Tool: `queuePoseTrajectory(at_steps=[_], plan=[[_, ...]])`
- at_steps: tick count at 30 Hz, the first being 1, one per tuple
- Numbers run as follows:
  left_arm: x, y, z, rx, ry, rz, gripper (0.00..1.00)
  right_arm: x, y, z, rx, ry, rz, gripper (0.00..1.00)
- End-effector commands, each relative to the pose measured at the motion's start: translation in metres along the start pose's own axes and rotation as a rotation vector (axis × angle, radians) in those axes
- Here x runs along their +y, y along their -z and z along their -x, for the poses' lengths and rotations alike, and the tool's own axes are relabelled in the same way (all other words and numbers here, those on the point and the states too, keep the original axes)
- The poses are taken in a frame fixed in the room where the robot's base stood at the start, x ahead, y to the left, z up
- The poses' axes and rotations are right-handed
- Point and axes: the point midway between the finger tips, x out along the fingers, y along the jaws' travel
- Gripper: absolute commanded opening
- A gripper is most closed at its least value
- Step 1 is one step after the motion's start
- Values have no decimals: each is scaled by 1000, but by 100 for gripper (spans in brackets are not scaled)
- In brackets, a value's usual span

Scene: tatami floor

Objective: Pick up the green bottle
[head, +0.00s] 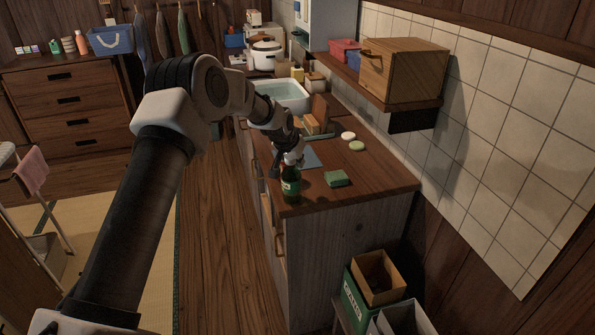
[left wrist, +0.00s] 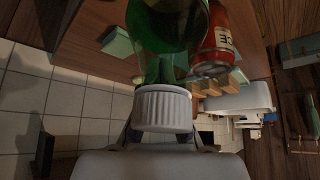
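The green bottle (head: 290,186) stands upright at the near left corner of the wooden counter. My left gripper (head: 284,167) is right at its top and hides its cap in the head view. In the left wrist view the bottle (left wrist: 165,35) fills the top middle, with its ribbed white cap (left wrist: 164,108) toward the gripper. Dark finger parts show on both sides below the cap; whether they touch the bottle cannot be told. My right gripper is not in view.
A red can (left wrist: 215,40) stands close beside the bottle in the wrist view. A green sponge (head: 337,178) lies to the bottle's right on the counter (head: 370,187). The sink (head: 284,93) and a wooden box on the shelf (head: 404,70) are farther back.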

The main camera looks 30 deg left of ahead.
Motion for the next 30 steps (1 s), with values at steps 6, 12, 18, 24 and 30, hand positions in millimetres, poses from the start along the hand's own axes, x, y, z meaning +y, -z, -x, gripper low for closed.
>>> queuePoseTrajectory(at_steps=[6,12,18,24,30], plan=[[0,22,33,6,0,-1,0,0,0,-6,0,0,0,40],[0,46,71,5,0,0,0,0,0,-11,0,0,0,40],[0,54,83,1,0,0,0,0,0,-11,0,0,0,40],[0,53,83,1,0,0,16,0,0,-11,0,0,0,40],[0,53,83,1,0,0,80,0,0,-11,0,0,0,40]])
